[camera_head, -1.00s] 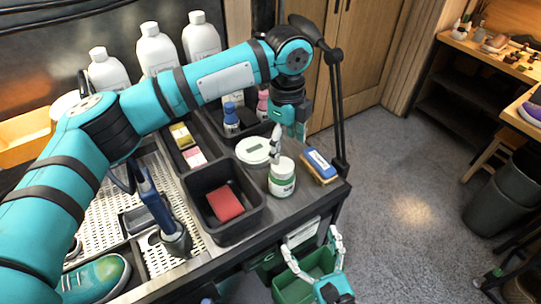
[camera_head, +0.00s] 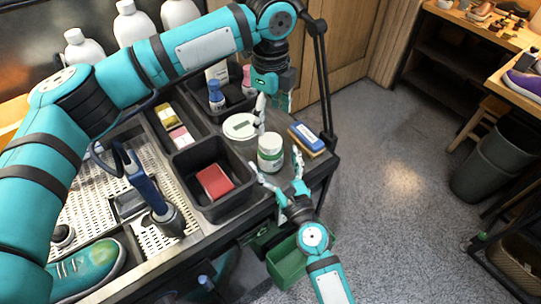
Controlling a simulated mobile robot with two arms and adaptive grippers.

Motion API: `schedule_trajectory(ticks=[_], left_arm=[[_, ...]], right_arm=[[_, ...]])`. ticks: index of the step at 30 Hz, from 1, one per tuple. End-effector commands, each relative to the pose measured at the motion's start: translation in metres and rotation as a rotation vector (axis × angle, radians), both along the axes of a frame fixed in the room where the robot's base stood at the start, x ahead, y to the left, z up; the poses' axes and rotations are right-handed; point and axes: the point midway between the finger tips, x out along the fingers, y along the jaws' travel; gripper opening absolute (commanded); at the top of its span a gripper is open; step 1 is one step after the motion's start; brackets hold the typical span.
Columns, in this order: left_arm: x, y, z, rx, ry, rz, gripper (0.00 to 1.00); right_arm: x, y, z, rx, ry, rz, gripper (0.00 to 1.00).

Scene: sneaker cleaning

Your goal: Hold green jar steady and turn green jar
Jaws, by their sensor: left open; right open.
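The green jar (camera_head: 270,153), a white tub with a green label band and white lid, stands upright near the right end of the bench. My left gripper (camera_head: 259,115) reaches down from above, just behind the jar, with its fingers apart; how close they are to the jar is hard to tell. My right gripper (camera_head: 277,170) comes up from below at the bench's front edge. Its open fingers lie on either side of the jar's lower front, and I cannot tell whether they touch it.
A round white disc (camera_head: 239,126) lies behind the jar. A blue-topped brush (camera_head: 306,137) lies to its right. A black bin with a red block (camera_head: 214,181) stands to the left. A green crate (camera_head: 287,262) sits below the bench edge. A teal sneaker (camera_head: 88,267) is at lower left.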

Motion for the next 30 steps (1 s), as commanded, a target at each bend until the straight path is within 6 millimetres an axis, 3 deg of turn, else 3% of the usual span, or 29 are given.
schedule_trajectory(ticks=[6, 17, 30], left_arm=[[0.000, 0.000, 0.000, 0.000, 0.000, 0.000, 0.71], [0.000, 0.000, 0.000, 0.000, 0.000, 0.000, 0.71], [0.000, 0.000, 0.000, 0.000, 0.000, 0.000, 0.71]], right_arm=[[0.021, 0.008, 0.000, 0.000, 0.000, 0.000, 0.88], [0.025, 0.010, 0.000, 0.000, 0.000, -0.001, 0.88], [0.025, 0.009, 0.000, 0.000, 0.000, -0.001, 0.30]])
